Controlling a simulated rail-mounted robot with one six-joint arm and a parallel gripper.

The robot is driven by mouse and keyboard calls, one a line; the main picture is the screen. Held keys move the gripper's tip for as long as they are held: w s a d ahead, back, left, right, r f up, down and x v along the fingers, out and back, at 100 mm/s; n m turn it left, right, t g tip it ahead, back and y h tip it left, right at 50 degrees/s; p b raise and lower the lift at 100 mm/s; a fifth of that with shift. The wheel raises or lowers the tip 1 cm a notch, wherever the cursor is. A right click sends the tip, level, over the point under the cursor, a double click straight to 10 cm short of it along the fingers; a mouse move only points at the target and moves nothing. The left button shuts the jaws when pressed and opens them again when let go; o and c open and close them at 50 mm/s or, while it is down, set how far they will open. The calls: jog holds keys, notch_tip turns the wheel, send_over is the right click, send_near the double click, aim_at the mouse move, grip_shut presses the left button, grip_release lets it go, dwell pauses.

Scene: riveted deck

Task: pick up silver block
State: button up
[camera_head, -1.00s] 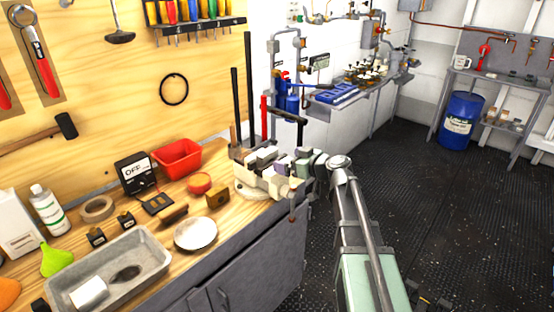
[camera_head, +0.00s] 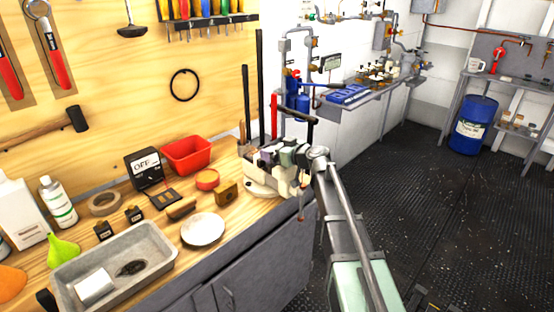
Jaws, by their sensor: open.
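A pale silver-white block (camera_head: 95,287) lies at the lower left inside a shallow grey metal tray (camera_head: 160,273) on the wooden bench. It looks like the silver block. A small dark object (camera_head: 131,268) lies beside it in the tray, apart from it. My gripper (camera_head: 262,163) is over the right end of the bench, well to the right of and beyond the tray. It is open; its fingers are small and hard to make out against the clutter there. I cannot see anything held.
A white plate (camera_head: 203,230), brown block (camera_head: 227,192), red bin (camera_head: 188,154), meter (camera_head: 145,168), tape roll (camera_head: 104,203), green funnel (camera_head: 63,251) and white bottle (camera_head: 58,201) crowd the bench (camera_head: 190,264).

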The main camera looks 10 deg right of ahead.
jog(key=c, duration=1)
notch_tip(320, 180, up, 20)
jog(key=p, duration=2)
